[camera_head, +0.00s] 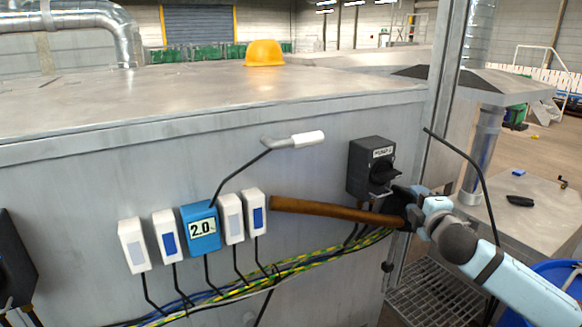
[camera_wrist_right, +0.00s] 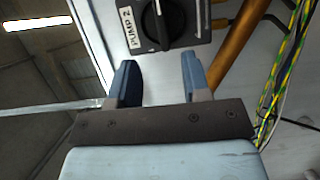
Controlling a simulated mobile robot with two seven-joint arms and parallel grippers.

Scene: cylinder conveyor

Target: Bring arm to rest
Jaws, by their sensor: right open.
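My right arm comes in from the right in the head view, and its gripper (camera_head: 400,200) is just below and right of a dark pump switch box (camera_head: 366,160) on the grey metal wall. In the right wrist view my right gripper (camera_wrist_right: 158,80) is open, with nothing between its two fingers. The switch's knob (camera_wrist_right: 160,20), labelled "PUMP 2", is ahead of the fingertips, apart from them. My left gripper is not in view.
A brown pipe (camera_head: 330,209) runs along the wall to behind my right gripper. White and blue modules (camera_head: 203,228) hang left of it, with cables (camera_head: 290,268) below. A yellow helmet (camera_head: 264,53) lies on the cabinet top (camera_head: 190,95). A metal post (camera_head: 443,70) stands right of the switch.

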